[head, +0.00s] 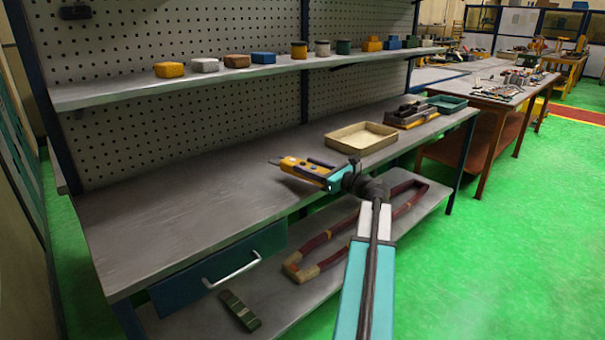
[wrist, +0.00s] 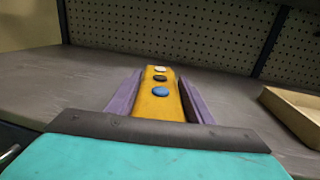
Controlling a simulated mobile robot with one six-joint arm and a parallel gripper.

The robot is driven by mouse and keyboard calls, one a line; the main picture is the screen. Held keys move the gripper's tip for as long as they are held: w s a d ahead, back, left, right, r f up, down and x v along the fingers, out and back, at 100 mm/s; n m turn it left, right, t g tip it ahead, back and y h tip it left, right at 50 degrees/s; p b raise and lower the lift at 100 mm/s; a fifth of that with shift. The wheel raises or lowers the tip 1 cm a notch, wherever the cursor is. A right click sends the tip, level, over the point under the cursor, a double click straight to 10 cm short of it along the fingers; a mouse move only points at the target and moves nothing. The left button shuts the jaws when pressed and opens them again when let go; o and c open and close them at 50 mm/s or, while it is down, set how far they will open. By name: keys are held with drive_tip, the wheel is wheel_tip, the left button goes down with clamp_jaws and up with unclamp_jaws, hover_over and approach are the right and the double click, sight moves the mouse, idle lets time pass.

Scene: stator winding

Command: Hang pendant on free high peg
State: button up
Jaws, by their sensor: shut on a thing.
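The pendant (head: 303,168) is a yellow, bar-shaped control box, and in the head view it is above the workbench top. My gripper (wrist: 157,92) is shut on it, with a purple finger along each side. In the wrist view the pendant (wrist: 160,106) points away from me, with a white, a black and a blue button on its upper face. A dark fitting (head: 75,12) sticks out high on the pegboard at upper left. I cannot tell if it is a peg, and no other high peg is clear.
A shelf (head: 120,92) with several small blocks and spools crosses the pegboard (head: 200,35). A shallow tan tray (head: 345,147) and a tool caddy (head: 411,115) stand on the bench's right part. The bench's left part (head: 170,205) is clear.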

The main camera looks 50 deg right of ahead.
sight(302, 162)
drive_tip(key=shift+w+d, duration=0.1)
drive_tip(key=shift+w, duration=0.4)
drive_tip(key=shift+w+d+f, duration=0.1)
drive_tip(key=shift+w+d, duration=0.05)
drive_tip(key=shift+w, duration=0.4)
drive_tip(key=shift+w+d, duration=0.15)
drive_tip(key=shift+w, duration=0.35)
drive_tip(key=shift+w+f, duration=0.2)
drive_tip(key=shift+w, duration=0.15)
drive_tip(key=shift+s+f, duration=0.15)
drive_tip(key=shift+f, duration=1.35)
drive_tip(key=o, duration=1.4)
drive_tip(key=shift+f+b, duration=0.2)
drive_tip(key=shift+b, duration=0.15)
